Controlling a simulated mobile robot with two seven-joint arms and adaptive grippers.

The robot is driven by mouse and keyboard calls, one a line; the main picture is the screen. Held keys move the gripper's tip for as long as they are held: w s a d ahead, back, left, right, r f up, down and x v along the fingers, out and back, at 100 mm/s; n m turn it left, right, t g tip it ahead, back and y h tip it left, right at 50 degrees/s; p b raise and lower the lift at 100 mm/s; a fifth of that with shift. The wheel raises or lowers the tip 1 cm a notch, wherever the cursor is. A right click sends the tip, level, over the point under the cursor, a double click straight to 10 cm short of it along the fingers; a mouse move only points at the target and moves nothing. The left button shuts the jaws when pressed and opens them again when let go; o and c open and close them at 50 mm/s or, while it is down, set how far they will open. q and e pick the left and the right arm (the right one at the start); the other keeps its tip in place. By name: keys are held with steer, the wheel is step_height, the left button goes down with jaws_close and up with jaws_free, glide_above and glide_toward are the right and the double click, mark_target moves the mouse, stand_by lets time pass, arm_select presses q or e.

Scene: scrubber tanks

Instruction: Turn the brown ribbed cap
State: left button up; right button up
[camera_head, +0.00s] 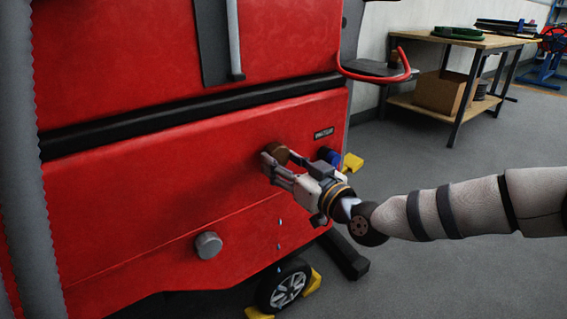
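The brown ribbed cap (277,151) sticks out of the red side panel of the scrubber tank (150,180), below the small dark label. My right gripper (278,162) reaches it from the right, with its fingers apart at the cap, one on the left and one on the right. The fingers hide the lower part of the cap. I cannot tell whether they press on it. My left gripper is not in view.
A grey knob (208,245) sits lower left on the panel, and a blue fitting (329,156) is right of the cap. Drops hang in the air below my gripper. A wheel (286,287) has yellow chocks (313,281). A wooden workbench (462,40) stands behind; grey floor lies between.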

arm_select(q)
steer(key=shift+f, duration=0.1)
arm_select(e)
steer(key=shift+m, duration=0.3)
steer(key=shift+c, duration=0.4)
steer(key=shift+f+m+b, duration=0.1)
steer(key=shift+m+b, duration=0.3)
steer(key=shift+m, duration=0.7)
steer(key=m+b, duration=0.1)
steer(key=m, duration=0.3)
steer(key=shift+a+m, duration=0.1)
steer(key=shift+m, duration=0.2)
steer(key=m+b, duration=0.1)
steer(key=m, duration=0.2)
steer(key=shift+s, duration=0.1)
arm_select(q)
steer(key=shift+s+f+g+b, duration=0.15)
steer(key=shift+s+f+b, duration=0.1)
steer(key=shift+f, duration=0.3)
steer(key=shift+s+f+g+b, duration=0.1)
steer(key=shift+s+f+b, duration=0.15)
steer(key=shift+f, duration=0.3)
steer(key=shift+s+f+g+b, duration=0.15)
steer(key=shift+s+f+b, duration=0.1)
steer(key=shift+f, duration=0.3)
arm_select(e)
steer(key=shift+a+m, duration=0.1)
steer(key=shift+m, duration=1.8)
steer(key=shift+r, duration=0.2)
